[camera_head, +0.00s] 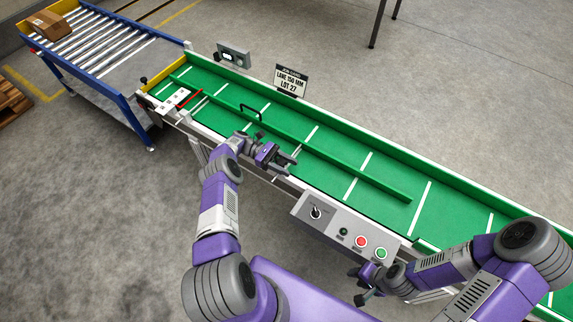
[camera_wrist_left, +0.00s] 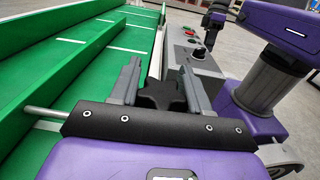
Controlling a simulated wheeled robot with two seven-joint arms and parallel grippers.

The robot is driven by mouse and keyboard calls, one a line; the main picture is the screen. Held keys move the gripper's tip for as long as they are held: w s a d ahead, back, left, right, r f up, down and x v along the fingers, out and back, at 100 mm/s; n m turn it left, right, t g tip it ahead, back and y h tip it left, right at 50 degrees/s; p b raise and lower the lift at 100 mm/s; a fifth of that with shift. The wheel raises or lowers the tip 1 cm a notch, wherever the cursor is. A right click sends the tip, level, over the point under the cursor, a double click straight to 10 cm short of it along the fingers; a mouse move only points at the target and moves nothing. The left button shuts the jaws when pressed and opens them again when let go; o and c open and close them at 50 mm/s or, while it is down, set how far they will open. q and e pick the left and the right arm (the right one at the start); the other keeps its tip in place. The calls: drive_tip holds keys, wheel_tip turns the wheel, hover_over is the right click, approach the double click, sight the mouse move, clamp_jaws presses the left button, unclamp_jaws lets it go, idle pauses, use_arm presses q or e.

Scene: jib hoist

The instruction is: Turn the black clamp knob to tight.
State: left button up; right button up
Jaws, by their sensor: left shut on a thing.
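The black clamp knob (camera_wrist_left: 160,95) is star-shaped and sits between the two grey fingers of my left gripper (camera_wrist_left: 162,88) in the left wrist view. The fingers are shut on its sides. In the head view my left gripper (camera_head: 288,158) is at the near side wall of the green conveyor, and the knob is hard to make out there. Any tight or loose mark is not visible. My right gripper (camera_head: 362,286) is below the control box, away from the knob, and its opening is too unclear to judge.
A control box (camera_head: 345,232) with a black selector and red and green buttons is fixed to the conveyor's near side. A green guide rail (camera_head: 330,160) with a black handle (camera_head: 251,112) lies along the belt (camera_head: 440,215). A roller table (camera_head: 95,45) holds a carton (camera_head: 48,24).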

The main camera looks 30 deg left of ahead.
sight(286, 161)
use_arm(q)
drive_tip(key=shift+s+d+f+g, duration=0.1)
drive_tip(key=shift+s+f+g, duration=0.1)
drive_tip(key=shift+f+g, duration=0.3)
idle(0.3)
drive_tip(key=o, duration=1)
drive_tip(key=shift+r, duration=0.1)
drive_tip(key=shift+r+p, duration=0.4)
drive_tip(key=shift+r, duration=0.15)
drive_tip(key=r+p, duration=0.1)
drive_tip(key=r, duration=0.1)
drive_tip(key=w+r+p, duration=0.1)
drive_tip(key=r, duration=0.1)
drive_tip(key=r+p, duration=0.2)
drive_tip(key=shift+w+a+r, duration=0.1)
drive_tip(key=shift+w+a, duration=0.05)
drive_tip(key=shift+a, duration=0.25)
drive_tip(key=r, duration=0.2)
drive_tip(key=s+r+p, duration=0.1)
drive_tip(key=shift+d+r+m, duration=0.3)
drive_tip(key=shift+d+r, duration=0.05)
drive_tip(key=shift+d, duration=0.05)
